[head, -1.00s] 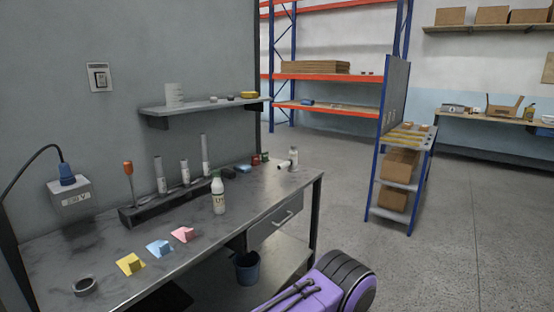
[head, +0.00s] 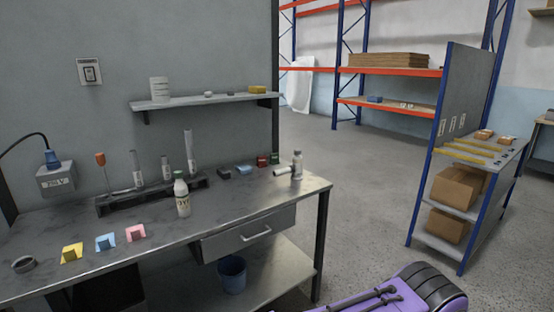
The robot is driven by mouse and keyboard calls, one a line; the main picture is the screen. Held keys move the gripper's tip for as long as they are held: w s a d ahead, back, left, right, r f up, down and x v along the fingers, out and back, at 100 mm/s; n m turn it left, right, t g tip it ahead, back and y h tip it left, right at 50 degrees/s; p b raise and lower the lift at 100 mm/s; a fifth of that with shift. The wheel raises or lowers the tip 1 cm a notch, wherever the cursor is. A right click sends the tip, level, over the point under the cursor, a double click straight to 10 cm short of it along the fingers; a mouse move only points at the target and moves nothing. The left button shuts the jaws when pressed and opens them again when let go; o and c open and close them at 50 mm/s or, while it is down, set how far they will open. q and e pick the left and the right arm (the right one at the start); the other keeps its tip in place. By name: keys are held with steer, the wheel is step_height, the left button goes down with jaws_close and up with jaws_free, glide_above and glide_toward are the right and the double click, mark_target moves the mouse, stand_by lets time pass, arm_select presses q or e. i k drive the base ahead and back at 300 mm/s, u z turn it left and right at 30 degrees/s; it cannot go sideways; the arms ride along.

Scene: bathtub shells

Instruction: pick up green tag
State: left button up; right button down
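I see no piece that is clearly a green tag. Three small folded tags lie in a row on the front left of the dark metal workbench (head: 225,205): a yellow tag (head: 72,252), a blue tag (head: 105,242) and a pink tag (head: 135,232). A small dark green item (head: 274,159) sits at the bench's back right, right beside a small red item (head: 263,161); it is too small to tell what it is. Neither of my grippers is in view.
A white bottle (head: 182,195), a rack of tubes (head: 150,196) and a grey ring (head: 24,264) stand on the bench. A blue bucket (head: 232,275) is below.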

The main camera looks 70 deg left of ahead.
mark_target(275, 158)
steer(key=u, duration=0.55)
steer(key=i, duration=1)
steer(key=u, duration=0.95)
